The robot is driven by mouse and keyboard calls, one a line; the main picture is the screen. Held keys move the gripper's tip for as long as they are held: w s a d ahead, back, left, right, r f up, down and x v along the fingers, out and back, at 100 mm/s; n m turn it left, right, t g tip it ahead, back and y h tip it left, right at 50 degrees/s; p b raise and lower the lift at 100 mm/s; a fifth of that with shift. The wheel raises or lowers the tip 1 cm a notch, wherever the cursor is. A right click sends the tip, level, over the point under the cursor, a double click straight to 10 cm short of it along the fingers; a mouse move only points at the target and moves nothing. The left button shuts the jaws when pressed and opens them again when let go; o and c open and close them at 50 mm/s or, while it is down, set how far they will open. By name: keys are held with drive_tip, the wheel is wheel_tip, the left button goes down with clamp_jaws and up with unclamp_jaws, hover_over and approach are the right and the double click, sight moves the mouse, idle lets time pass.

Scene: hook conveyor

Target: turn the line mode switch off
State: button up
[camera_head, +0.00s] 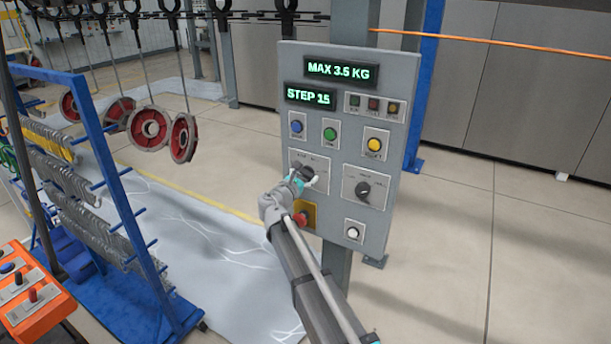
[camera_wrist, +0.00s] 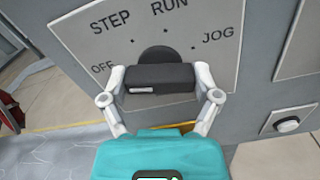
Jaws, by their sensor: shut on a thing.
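The line mode switch (camera_wrist: 158,54) is a dark knob on a grey plate (camera_wrist: 185,32) marked OFF, STEP, RUN and JOG in the wrist view. Its bar lies roughly level across that view, with a small white mark near its left end. Which label it points to is hard to tell. My gripper (camera_wrist: 162,82) is shut on the knob, one pale finger at each end of the bar. In the head view my gripper (camera_head: 305,178) is at the switch plate (camera_head: 322,182) on the grey control panel (camera_head: 337,135), partly hiding the knob.
The panel's display (camera_head: 311,97) reads STEP 15. A second knob (camera_head: 363,189) is right of my gripper, and a red button (camera_head: 300,219) on yellow is just below. Blue, green and yellow buttons sit above. A blue rack (camera_head: 108,185) and hanging red wheels (camera_head: 150,128) stand left.

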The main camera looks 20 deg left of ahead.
idle(0.4)
drive_tip(key=o, duration=1)
drive_tip(key=shift+c, duration=0.2)
drive_tip(key=s+a, duration=0.1)
drive_tip(key=s, duration=1.1)
